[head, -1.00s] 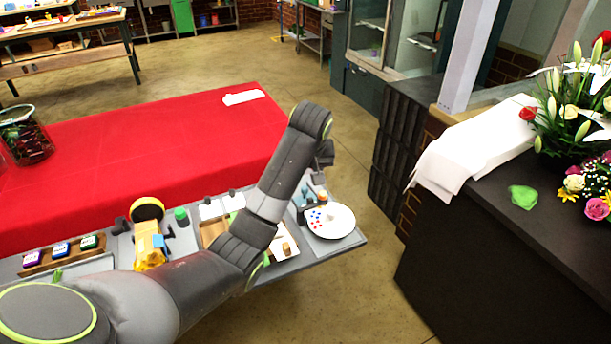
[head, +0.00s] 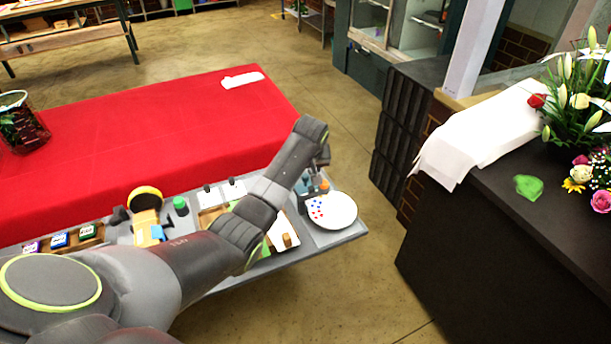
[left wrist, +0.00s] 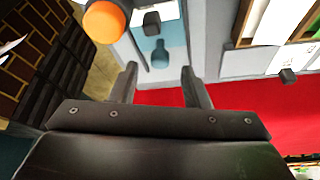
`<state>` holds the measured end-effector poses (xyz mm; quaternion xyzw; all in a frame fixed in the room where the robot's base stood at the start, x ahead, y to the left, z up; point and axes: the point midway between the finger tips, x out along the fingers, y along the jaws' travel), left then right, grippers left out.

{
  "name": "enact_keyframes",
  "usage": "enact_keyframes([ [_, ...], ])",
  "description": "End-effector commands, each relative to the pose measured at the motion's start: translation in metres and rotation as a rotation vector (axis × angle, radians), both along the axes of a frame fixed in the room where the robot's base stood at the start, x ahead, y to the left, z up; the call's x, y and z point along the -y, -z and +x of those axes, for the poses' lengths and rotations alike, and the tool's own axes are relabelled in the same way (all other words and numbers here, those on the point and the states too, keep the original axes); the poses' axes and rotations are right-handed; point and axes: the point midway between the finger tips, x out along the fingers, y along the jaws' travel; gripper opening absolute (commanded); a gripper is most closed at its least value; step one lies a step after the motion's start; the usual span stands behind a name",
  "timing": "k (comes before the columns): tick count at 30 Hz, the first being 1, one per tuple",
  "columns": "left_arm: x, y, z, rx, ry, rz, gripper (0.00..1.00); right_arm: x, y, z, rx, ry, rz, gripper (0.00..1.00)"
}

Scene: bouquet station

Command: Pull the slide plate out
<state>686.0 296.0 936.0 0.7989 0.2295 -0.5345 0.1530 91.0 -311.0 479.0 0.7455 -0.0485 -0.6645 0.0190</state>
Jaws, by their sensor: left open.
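My left gripper (head: 320,160) hangs over the right end of the grey work table, beyond the white round plate with red and blue dots. In the left wrist view its fingers (left wrist: 160,78) are apart with nothing between them. Just beyond the fingertips is a pale blue flat piece (left wrist: 172,40) with a dark blue rounded knob (left wrist: 159,55) and a black block (left wrist: 151,22). An orange knob (left wrist: 104,20) is beside it, and also shows in the head view (head: 324,186). I cannot tell for sure which part is the slide plate. My right gripper is out of view.
The white round plate (head: 335,210) sits at the table's right end. A wooden tray (head: 209,219), a green-capped jar (head: 181,206) and a yellow device (head: 143,226) stand along it. The red cloth (head: 130,140) behind is mostly clear. A dark counter (head: 490,250) is at right.

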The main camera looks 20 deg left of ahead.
Motion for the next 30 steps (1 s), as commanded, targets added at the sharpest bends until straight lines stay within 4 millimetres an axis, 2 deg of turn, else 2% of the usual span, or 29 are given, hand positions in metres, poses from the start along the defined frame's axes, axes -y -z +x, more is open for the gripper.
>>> enact_keyframes([
  [6, -0.006, 0.028, 0.01, -0.001, 0.0, 0.0, 0.43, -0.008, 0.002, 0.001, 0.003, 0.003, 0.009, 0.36],
  [11, -0.009, 0.039, 0.014, 0.0, 0.0, 0.0, 0.43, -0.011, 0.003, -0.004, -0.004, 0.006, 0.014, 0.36],
  [24, -0.01, 0.046, 0.016, 0.001, 0.0, 0.0, 0.43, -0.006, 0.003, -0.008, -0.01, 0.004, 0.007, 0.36],
  [25, -0.01, 0.046, 0.016, 0.001, 0.0, 0.0, 0.41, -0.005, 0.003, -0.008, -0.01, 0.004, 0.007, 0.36],
  [30, -0.01, 0.046, 0.016, 0.001, 0.0, 0.0, 0.19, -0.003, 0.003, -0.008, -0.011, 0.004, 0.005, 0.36],
])
